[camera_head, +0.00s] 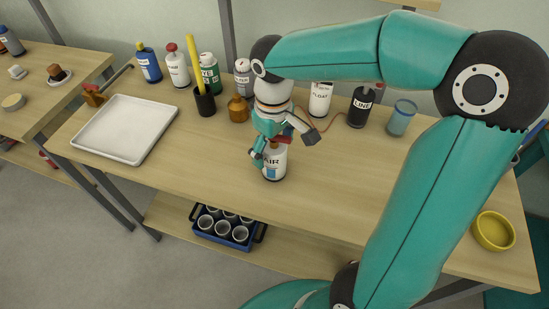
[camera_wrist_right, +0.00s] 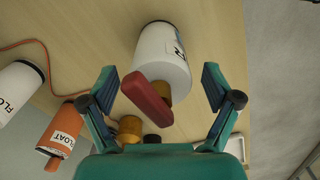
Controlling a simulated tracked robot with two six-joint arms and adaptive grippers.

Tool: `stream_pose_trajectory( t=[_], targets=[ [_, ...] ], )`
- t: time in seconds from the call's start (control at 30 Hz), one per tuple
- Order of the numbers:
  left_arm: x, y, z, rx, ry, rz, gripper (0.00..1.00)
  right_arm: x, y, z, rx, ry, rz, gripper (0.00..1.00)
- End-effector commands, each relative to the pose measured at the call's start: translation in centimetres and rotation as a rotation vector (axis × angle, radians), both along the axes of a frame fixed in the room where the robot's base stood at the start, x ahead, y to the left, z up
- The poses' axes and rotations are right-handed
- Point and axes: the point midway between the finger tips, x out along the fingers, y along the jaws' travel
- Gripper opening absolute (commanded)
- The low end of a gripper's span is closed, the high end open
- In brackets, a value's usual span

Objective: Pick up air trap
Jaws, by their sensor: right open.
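The air trap (camera_head: 274,166) is a white bottle with an "AIR" label, standing upright on the wooden bench near its front middle. My right gripper (camera_head: 277,147) is right above it, pointing down, its fingers around the bottle's top. In the right wrist view the white air trap (camera_wrist_right: 163,58), with a red lever on top, lies between the two spread fingers of the right gripper (camera_wrist_right: 157,88). The gripper is open, with gaps on both sides. The bottle's upper part is partly hidden by the gripper in the head view. My left gripper is not in view.
A white tray (camera_head: 112,150) lies at the left. Behind the gripper stand several bottles, a black holder (camera_head: 204,103), an amber jar (camera_head: 238,110), a FLOAT bottle (camera_head: 320,100) and a black LINE bottle (camera_head: 360,106). A yellow bowl (camera_head: 493,231) sits at the right.

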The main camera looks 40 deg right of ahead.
Motion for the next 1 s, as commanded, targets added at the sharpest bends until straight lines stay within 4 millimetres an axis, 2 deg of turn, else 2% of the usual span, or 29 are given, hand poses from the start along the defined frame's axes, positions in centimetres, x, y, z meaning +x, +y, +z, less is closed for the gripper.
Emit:
stream_pose_trajectory(
  t=[0.1, 0.3, 0.37, 0.73, 1.0],
  targets=[
    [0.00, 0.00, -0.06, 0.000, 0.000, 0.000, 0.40, -0.03, -0.04, -0.79, 0.000, 0.000, -0.001, 0.89],
    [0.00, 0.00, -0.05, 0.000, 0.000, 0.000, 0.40, 0.00, -0.03, -0.82, 0.000, -0.001, 0.000, 0.89],
    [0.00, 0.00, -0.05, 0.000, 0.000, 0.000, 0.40, 0.00, -0.03, -0.81, 0.000, -0.001, 0.000, 0.80],
    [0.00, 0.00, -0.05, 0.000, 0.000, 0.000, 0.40, 0.01, -0.02, -0.79, 0.000, -0.001, 0.000, 0.19],
    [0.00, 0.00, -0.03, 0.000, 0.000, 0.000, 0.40, 0.04, -0.02, -0.67, -0.001, -0.002, 0.001, 0.19]
  ],
)
